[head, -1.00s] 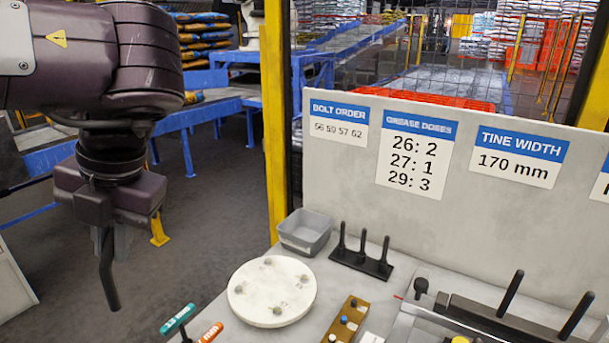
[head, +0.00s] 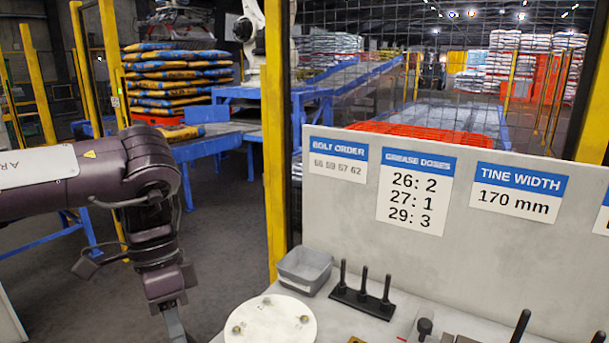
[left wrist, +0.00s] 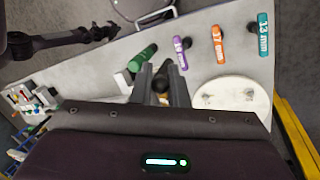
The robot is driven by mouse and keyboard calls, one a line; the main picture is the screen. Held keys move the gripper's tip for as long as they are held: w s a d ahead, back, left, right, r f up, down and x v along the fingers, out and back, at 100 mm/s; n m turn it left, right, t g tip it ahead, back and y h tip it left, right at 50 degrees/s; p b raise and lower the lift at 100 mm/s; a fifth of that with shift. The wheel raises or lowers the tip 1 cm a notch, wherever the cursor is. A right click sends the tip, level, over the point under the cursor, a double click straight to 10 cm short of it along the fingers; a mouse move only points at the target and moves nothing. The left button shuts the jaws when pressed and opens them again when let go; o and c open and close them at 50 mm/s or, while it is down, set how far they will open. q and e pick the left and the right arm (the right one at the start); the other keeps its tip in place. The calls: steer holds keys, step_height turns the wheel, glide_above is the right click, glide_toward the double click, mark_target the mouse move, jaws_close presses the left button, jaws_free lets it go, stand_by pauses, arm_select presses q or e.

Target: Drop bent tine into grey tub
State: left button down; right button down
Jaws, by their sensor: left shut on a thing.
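The grey tub (head: 304,268) stands on the far left part of the bench, beside the panel. My left gripper (head: 177,328) is to the left of the tub, pointing down over the floor side at the bottom edge of the head view. In the left wrist view its two fingers (left wrist: 161,88) are shut on the bent tine (left wrist: 161,82), a dark rod seen nearly end-on. The tine's lower part is cut off in the head view. The tub does not show in the left wrist view. A dark arm part, probably my right arm, shows at its upper left.
A white disc (head: 270,328) lies in front of the tub. A black stand with upright pegs (head: 362,300) is right of it. A yellow post (head: 277,140) rises behind the tub. Colored-handled wrenches (left wrist: 218,45) and a green item (left wrist: 143,58) lie along the bench edge.

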arm_select(q)
steer(key=shift+w+a+f+n+t+h, duration=0.1)
steer(key=shift+f+n+t+h, duration=0.25)
steer(key=shift+n, duration=1)
steer(key=shift+w+a+f+n+t+h, duration=0.1)
steer(key=shift+f+n+t, duration=0.25)
steer(key=shift+n, duration=1.05)
steer(key=shift+w+a+f+n+t+h, duration=0.1)
steer(key=shift+f+n+t+h, duration=0.3)
steer(key=shift+n, duration=0.95)
steer(key=shift+f, duration=0.1)
